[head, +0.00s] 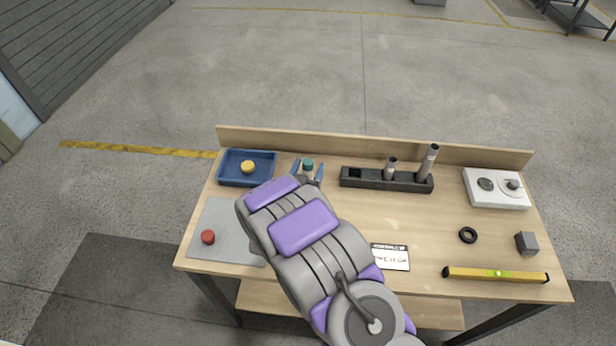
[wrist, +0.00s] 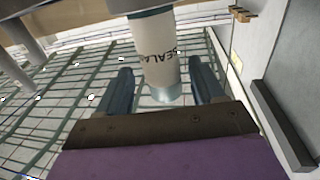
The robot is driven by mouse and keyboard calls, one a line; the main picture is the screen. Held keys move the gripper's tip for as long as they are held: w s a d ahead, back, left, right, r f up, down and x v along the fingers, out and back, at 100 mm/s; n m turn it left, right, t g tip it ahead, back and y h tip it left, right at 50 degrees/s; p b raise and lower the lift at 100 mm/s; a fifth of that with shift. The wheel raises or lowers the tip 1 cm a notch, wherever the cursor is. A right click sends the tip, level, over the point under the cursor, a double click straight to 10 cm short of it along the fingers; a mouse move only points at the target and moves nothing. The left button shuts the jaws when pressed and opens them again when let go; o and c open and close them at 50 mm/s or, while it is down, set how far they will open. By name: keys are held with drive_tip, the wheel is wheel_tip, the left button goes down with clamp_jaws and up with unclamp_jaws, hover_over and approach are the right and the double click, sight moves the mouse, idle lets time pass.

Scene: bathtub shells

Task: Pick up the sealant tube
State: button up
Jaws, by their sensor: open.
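The sealant tube (wrist: 158,62) is a pale cylinder with dark lettering, seen close up in the wrist view. In the head view its teal top (head: 308,164) shows near the back edge of the workbench, just beyond my arm. My gripper (wrist: 160,88) is open, with one blue-grey finger on each side of the tube. In the head view the fingertips (head: 308,170) also flank the tube. A gap shows between the tube and each finger in the wrist view. The tube's lower part is hidden by my arm in the head view.
A blue tray (head: 232,181) with a yellow round piece stands left of the tube. A black rack (head: 400,183) holding grey tubes stands to the right. A grey mat (head: 213,230) bears a red piece. A yellow level (head: 495,274) lies front right. A raised ledge (head: 400,147) runs along the back.

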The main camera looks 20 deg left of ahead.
drive_tip(key=shift+w+a+f, duration=0.1)
drive_tip(key=shift+w+a, duration=0.1)
drive_tip(key=shift+w, duration=0.95)
drive_tip(key=shift+w+a, duration=0.25)
drive_tip(key=shift+a, duration=0.1)
drive_tip(key=shift+c, duration=0.2)
drive_tip(key=shift+d, duration=0.3)
drive_tip(key=c, duration=0.6)
drive_tip(key=shift+a, duration=0.1)
drive_tip(key=c, duration=0.4)
